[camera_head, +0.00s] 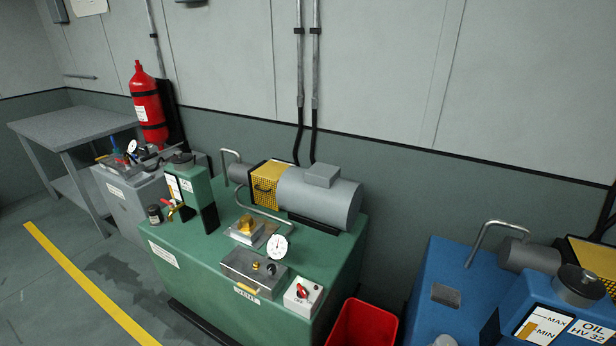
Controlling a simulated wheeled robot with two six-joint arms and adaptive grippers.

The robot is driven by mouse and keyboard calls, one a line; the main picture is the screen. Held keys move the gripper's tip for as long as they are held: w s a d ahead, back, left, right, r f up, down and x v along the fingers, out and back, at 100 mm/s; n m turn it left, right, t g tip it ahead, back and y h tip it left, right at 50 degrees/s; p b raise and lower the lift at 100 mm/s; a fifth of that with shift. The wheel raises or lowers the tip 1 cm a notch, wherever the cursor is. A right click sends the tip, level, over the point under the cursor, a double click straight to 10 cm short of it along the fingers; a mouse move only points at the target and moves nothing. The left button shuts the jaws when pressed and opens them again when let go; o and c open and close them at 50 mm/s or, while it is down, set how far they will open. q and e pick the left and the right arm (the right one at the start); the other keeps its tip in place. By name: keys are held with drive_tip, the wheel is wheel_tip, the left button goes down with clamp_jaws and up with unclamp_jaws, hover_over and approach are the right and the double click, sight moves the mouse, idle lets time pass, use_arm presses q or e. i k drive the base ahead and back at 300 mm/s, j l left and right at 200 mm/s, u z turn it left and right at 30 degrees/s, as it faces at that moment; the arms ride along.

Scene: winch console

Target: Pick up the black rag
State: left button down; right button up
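I see nothing that I can clearly make out as a black rag. A small flat dark grey piece (446,295) lies on top of the blue unit at the right; I cannot tell whether it is cloth or a solid plate. Dark patches (120,272) on the floor at the left look like a flat stain. Neither of my grippers shows in the head view.
A green power unit (210,262) with motor and gauge stands in the middle, beside a red bin (364,326). The blue unit (428,270) is at right. A grey unit (128,205), red extinguisher (148,108) and grey table (70,127) stand left. Floor near the yellow line (90,288) is open.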

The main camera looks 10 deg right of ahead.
sight(448, 296)
drive_tip(key=z, duration=1.4)
